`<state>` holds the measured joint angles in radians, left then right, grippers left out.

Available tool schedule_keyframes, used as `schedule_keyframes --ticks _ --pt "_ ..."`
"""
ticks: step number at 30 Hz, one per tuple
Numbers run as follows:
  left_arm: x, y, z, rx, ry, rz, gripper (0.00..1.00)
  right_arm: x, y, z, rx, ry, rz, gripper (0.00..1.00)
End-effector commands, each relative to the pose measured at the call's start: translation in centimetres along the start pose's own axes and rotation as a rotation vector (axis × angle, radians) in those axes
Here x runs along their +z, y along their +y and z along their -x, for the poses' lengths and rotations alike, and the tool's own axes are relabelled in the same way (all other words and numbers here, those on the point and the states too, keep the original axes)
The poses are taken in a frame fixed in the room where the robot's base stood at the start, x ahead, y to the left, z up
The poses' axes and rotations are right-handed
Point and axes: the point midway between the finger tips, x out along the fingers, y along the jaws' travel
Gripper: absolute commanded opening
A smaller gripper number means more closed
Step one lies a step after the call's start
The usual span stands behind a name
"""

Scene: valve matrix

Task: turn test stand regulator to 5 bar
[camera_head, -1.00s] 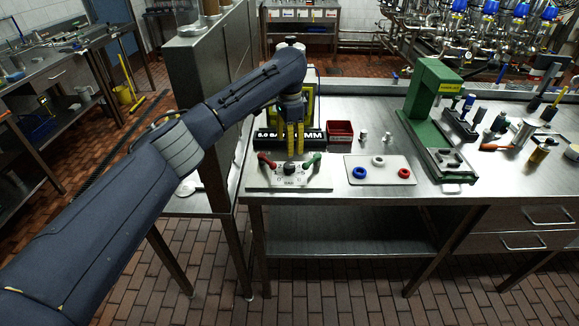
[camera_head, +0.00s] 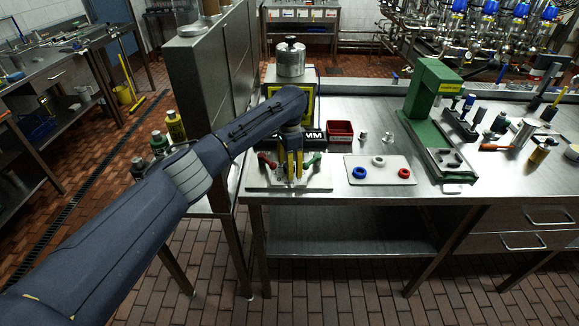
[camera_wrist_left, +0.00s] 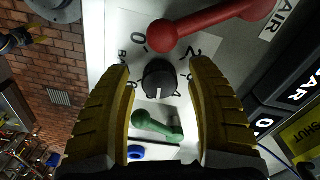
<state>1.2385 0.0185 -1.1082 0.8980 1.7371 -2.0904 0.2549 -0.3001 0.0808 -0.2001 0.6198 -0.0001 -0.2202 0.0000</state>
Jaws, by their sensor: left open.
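The regulator knob (camera_wrist_left: 158,78) is dark and round with a pale pointer line. In the left wrist view it lies between the open yellow fingers of my left gripper (camera_wrist_left: 160,66), with no contact visible. Its white dial plate has printed numbers, including 0 and 2. A red lever (camera_wrist_left: 208,22) and a green lever (camera_wrist_left: 158,127) flank the knob. In the head view, my left gripper (camera_head: 292,177) points down over the test stand panel (camera_head: 262,184), hiding the knob. The red lever (camera_head: 266,160) and green lever (camera_head: 312,160) show on either side. My right gripper is not in view.
A black display (camera_head: 314,135) stands behind the panel, mostly covered by my arm. A red bin (camera_head: 340,131) and a plate (camera_head: 382,176) with blue, white and red rings are to the right. A green press (camera_head: 430,105) stands farther right. A metal canister (camera_head: 291,60) is behind.

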Motion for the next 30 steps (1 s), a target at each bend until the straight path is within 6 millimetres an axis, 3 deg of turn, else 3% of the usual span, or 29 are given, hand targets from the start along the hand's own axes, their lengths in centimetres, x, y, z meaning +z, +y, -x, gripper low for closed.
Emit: schedule_keyframes --ticks 4,19,30 --pt "0.00 0.01 0.00 0.000 0.000 0.000 0.58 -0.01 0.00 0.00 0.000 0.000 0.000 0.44" --pt "0.01 0.01 0.02 0.000 0.000 0.000 0.00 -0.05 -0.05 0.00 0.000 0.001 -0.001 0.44" --pt "-0.01 0.01 0.04 0.000 0.000 -0.127 0.00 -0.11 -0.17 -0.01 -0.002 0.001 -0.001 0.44"
